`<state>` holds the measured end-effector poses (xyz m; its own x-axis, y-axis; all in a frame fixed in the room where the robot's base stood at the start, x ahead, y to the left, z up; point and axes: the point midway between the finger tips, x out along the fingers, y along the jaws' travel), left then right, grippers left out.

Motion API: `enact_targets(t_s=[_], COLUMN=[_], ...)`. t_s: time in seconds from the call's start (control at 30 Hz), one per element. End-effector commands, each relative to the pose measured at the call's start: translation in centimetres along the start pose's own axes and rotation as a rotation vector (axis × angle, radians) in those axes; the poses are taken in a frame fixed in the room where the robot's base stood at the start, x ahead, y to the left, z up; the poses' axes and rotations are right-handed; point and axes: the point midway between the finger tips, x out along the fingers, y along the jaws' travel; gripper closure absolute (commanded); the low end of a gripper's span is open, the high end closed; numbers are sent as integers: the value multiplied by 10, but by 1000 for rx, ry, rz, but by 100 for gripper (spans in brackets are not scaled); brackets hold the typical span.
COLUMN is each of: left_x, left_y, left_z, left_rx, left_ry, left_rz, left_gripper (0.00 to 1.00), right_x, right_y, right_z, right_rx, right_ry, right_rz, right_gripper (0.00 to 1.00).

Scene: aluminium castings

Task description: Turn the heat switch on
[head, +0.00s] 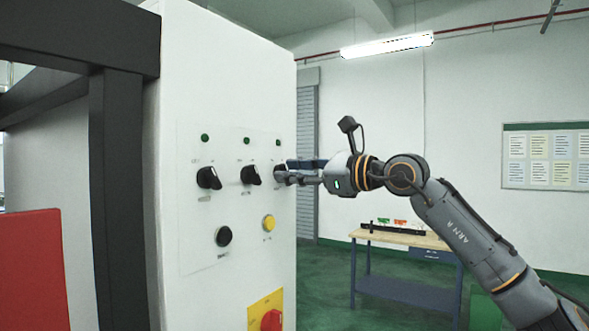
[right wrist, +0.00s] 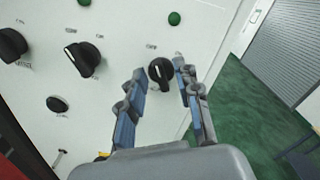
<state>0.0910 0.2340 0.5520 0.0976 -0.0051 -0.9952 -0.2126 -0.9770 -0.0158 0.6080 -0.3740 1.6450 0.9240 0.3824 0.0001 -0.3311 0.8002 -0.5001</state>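A white control cabinet (head: 220,80) carries a row of three black rotary switches: left (head: 209,178), middle (head: 250,175) and right (head: 280,174). The labels are too small to read, so I cannot tell which is the heat switch. My right gripper (head: 289,172) is at the right switch, partly hiding it in the head view. In the right wrist view the right switch (right wrist: 160,71) shows between the spread fingertips of my right gripper (right wrist: 159,74), with a gap visible on each side. Its pale mark points roughly upward. My left gripper is not in view.
Dark green lamps (head: 205,138) sit above the switches. Below are a black round control (head: 224,236), a yellow button (head: 268,223) and a red knob (head: 271,320) on a yellow plate. A workbench (head: 400,240) stands behind my right arm.

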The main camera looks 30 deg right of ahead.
Motion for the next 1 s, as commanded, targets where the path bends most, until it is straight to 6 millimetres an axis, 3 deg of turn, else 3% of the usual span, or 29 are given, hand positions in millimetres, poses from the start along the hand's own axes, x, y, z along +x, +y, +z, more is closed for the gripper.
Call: enact_targets(t_s=[0.1,0.23,0.27,0.67,1.0], left_x=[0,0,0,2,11], left_y=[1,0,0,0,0], left_z=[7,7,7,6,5], left_rx=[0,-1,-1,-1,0], left_ry=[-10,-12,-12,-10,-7], left_rz=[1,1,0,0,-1], left_gripper=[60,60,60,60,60], right_x=[0,0,0,0,0], right_y=[0,0,0,0,0], right_z=[0,0,0,-1,-3], right_rx=[0,0,0,33,246], right_ry=[0,0,0,1,1], right_rz=[0,0,0,1,1], right_gripper=[71,98,100,100,100])
